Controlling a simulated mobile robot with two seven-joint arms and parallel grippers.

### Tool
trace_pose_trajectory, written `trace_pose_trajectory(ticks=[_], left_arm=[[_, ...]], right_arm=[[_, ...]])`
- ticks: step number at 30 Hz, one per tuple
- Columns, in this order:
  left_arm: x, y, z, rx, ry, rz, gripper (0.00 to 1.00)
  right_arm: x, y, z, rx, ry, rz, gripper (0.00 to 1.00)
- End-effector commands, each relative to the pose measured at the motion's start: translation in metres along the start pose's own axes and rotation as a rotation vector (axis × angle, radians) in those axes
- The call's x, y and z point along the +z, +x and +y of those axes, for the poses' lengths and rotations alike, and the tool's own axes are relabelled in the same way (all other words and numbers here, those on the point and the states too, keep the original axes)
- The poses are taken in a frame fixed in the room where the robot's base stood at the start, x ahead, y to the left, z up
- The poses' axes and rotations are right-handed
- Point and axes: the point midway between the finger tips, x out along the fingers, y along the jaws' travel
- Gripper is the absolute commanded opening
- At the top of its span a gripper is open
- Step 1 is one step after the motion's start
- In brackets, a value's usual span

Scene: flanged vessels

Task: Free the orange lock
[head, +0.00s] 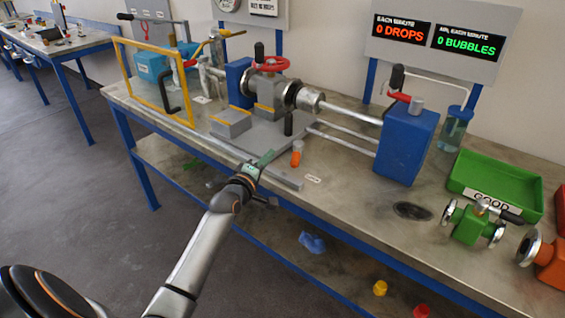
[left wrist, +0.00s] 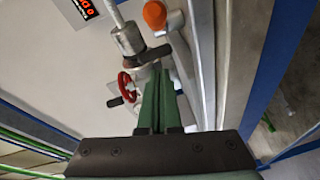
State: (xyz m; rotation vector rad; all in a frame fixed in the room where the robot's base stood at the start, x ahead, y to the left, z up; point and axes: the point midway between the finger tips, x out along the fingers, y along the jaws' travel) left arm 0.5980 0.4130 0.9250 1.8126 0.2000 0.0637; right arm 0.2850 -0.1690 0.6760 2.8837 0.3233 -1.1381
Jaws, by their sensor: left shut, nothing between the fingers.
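In the left wrist view an orange rounded knob (left wrist: 155,15) shows at the top, beyond the fingertips. My left gripper (head: 267,158) is shut and empty, with green fingers, just left of the orange lock and apart from it. In the left wrist view its fingers (left wrist: 163,85) lie together. My right gripper is not in view.
A valve with a red handwheel (head: 271,64) sits clamped between blue blocks. A black-handled lever (head: 288,123) stands behind the lock. A yellow frame (head: 153,82) is at left. A green tray (head: 495,180) and green valve (head: 472,222) are at right. The bench's front edge runs below my gripper.

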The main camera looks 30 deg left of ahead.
Motion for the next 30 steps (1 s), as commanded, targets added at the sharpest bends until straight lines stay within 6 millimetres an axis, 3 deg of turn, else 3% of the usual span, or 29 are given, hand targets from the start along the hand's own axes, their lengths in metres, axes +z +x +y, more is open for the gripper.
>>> trace_pose_trajectory(ticks=[1, 3, 9, 30], left_arm=[[0.000, 0.009, 0.000, 0.000, 0.001, 0.000, 0.00], [0.016, 0.009, 0.001, 0.000, -0.005, -0.002, 0.00], [0.035, 0.013, 0.001, 0.000, -0.001, -0.001, 0.00], [0.040, 0.017, 0.000, -0.002, -0.001, 0.008, 0.00]], right_arm=[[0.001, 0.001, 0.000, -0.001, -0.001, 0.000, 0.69], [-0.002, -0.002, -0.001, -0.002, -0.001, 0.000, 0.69], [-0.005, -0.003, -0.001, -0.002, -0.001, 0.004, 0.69], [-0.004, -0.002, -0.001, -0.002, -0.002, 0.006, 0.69]])
